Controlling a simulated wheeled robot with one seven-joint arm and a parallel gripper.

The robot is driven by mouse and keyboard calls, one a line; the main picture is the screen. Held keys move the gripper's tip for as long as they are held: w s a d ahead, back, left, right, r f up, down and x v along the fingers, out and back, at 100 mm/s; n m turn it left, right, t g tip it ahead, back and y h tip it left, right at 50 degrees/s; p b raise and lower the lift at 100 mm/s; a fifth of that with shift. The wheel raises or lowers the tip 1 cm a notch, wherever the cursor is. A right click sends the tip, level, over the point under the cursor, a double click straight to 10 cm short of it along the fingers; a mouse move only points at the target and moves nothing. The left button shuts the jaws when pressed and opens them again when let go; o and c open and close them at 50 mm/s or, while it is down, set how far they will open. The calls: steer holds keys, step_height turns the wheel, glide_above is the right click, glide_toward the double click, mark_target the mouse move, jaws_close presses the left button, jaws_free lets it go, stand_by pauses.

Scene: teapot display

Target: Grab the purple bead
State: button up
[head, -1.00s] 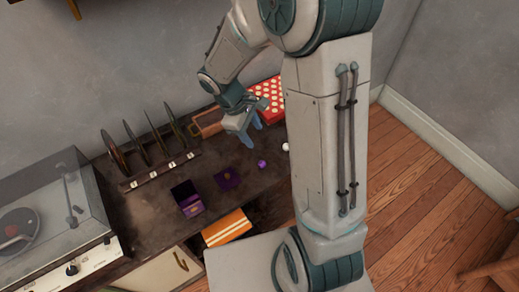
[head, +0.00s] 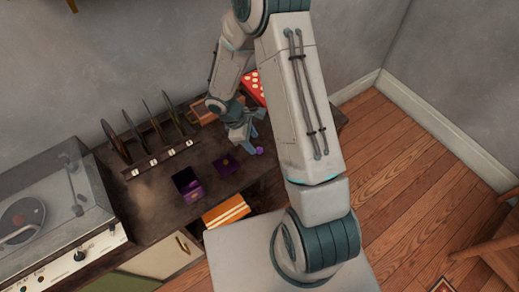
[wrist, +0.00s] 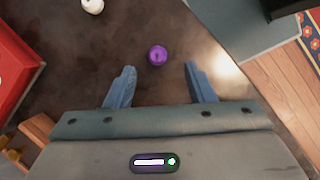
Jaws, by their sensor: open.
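The purple bead (wrist: 157,55) is a small round ball on the dark cabinet top. In the wrist view it lies just beyond my fingertips, roughly midway between them and touching neither. My gripper (wrist: 158,72) is open and empty, with two blue fingers. In the head view the bead (head: 259,149) shows right beside my gripper (head: 249,141), near the cabinet's front edge.
A white bead (wrist: 92,5) lies beyond the purple one. A red box with white dots (wrist: 14,75) is at the left. An open purple box (head: 188,187) and a purple square piece (head: 227,164) sit nearby. A record rack (head: 158,160) and turntable (head: 50,215) stand further left.

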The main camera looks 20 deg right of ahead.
mark_target(259, 149)
steer(key=shift+p+x, duration=0.6)
steer(key=shift+x, duration=2)
steer(key=shift+w, duration=0.2)
steer(key=c, duration=1.1)
